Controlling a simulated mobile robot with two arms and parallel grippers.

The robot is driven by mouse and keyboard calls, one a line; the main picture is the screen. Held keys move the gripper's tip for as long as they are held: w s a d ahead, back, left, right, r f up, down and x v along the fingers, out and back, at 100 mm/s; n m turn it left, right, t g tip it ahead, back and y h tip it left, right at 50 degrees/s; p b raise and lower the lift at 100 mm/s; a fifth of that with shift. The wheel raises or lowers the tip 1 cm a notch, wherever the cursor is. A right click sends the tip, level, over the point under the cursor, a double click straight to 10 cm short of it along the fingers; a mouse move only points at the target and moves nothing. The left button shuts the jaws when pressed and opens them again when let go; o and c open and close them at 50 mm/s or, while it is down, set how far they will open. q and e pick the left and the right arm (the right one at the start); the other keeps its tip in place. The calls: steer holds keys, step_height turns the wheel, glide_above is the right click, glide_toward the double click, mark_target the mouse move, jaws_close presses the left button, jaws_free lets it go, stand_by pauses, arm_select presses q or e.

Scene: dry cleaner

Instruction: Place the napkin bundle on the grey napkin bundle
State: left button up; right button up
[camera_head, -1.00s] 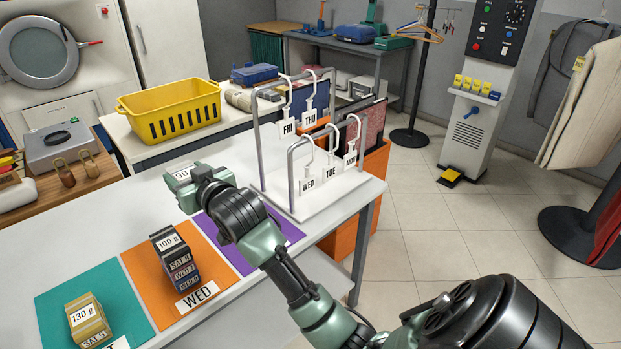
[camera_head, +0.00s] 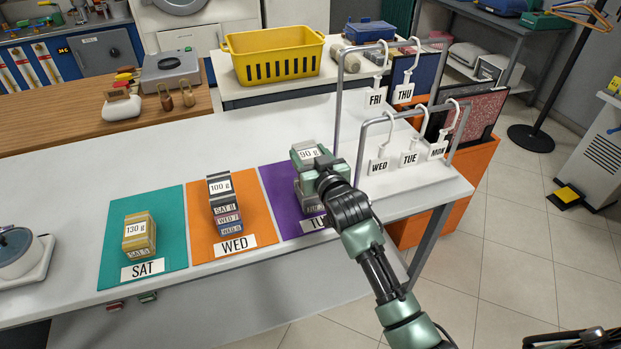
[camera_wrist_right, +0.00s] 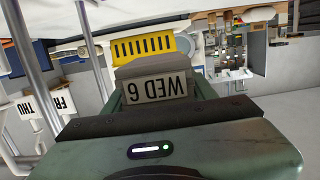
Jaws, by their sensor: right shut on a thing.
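My right gripper (camera_head: 325,178) is shut on a pale grey-green napkin bundle (camera_head: 306,154) with a "90 g" tag on top. In the right wrist view the held bundle (camera_wrist_right: 150,72) shows an upside-down label with "WED" on it. It is over the purple TUE mat (camera_head: 273,187). Darker bundles (camera_head: 309,203) show just below it, partly hidden by my gripper; I cannot tell whether they touch. On the orange WED mat (camera_head: 256,215) stands a stack with a dark grey bundle (camera_head: 222,198) on top, tagged "100 g". My left gripper is not in view.
A yellow bundle (camera_head: 139,233) tagged "130 g" sits on the teal SAT mat (camera_head: 172,216). A yellow basket (camera_head: 273,57) stands behind. The white table (camera_head: 150,165) is clear behind the mats.

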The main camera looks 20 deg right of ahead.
step_height(320, 180, down, 8)
steer(key=shift+f, duration=0.1)
stand_by(0.4)
steer(key=shift+f, duration=0.1)
steer(key=o, duration=1.4)
steer(key=shift+s+r, duration=0.15)
steer(key=shift+r, duration=0.05)
steer(key=s, duration=0.4)
steer(key=s+r, duration=0.1)
steer(key=s, duration=0.6)
steer(key=shift+s+d+r+b, duration=0.25)
steer(key=shift+s+r+b, duration=0.05)
steer(key=shift+r, duration=0.1)
